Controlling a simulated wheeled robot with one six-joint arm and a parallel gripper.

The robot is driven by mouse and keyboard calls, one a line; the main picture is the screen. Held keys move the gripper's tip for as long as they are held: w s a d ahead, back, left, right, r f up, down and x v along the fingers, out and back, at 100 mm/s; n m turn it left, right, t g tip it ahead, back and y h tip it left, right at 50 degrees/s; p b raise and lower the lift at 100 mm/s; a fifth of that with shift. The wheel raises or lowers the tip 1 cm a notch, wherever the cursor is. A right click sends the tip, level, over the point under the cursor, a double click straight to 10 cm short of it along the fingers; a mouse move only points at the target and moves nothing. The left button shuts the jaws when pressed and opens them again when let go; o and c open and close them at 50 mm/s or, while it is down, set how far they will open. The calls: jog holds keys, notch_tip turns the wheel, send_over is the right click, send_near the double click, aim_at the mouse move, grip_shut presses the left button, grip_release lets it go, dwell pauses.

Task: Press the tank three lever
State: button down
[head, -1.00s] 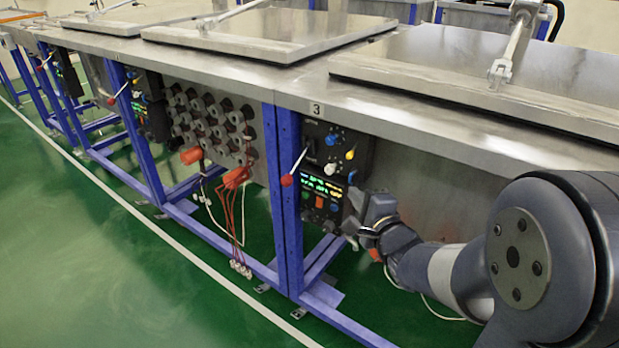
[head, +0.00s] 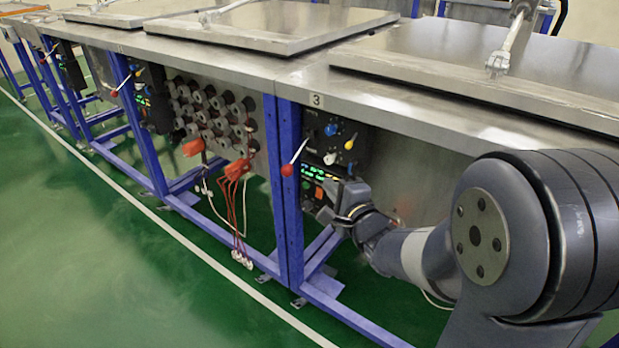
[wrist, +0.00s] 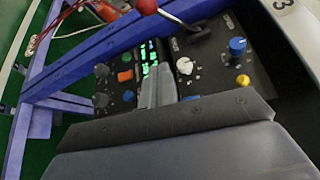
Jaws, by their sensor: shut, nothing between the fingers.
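The tank three lever (head: 295,157) is a thin metal rod with a red ball knob (head: 287,170) at its low end, on the black control panel (head: 362,141) under the "3" label (head: 316,100). In the wrist view the red knob (wrist: 147,6) shows at the top edge and the lever rod (wrist: 172,18) runs right from it to its dark mount. My gripper (wrist: 158,75) is shut and empty. Its fingertips are in front of the panel, below and to the right of the knob in the head view, apart from the lever. My wrist hides the panel's lower right.
The panel carries a blue knob (wrist: 237,45), a yellow knob (wrist: 243,80), a white knob (wrist: 184,65) and an orange button (wrist: 125,76). A blue frame post (head: 289,190) stands just left of the lever. Orange plugs with red cables (head: 239,168) hang farther left. Green floor (head: 120,270) is open in front.

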aim_at(298, 154)
jog(key=b+x, duration=0.2)
jog(key=x, duration=0.7)
jog(key=shift+f+b, duration=0.15)
jog(key=shift+b, duration=0.15)
jog(key=shift+s+a+r+b, duration=0.25)
jog(key=shift+s+a+b, duration=0.25)
jog(key=shift+a, duration=0.3)
jog(key=shift+s+a+r+b, duration=0.3)
jog(key=shift+s+a+b, duration=0.15)
jog(key=shift+a, duration=0.4)
jog(key=shift+s+r+p, duration=0.1)
jog(key=shift+r+p, duration=0.05)
jog(key=shift+p, duration=0.3)
jog(key=shift+r+p, duration=0.1)
jog(key=shift+p, duration=0.55)
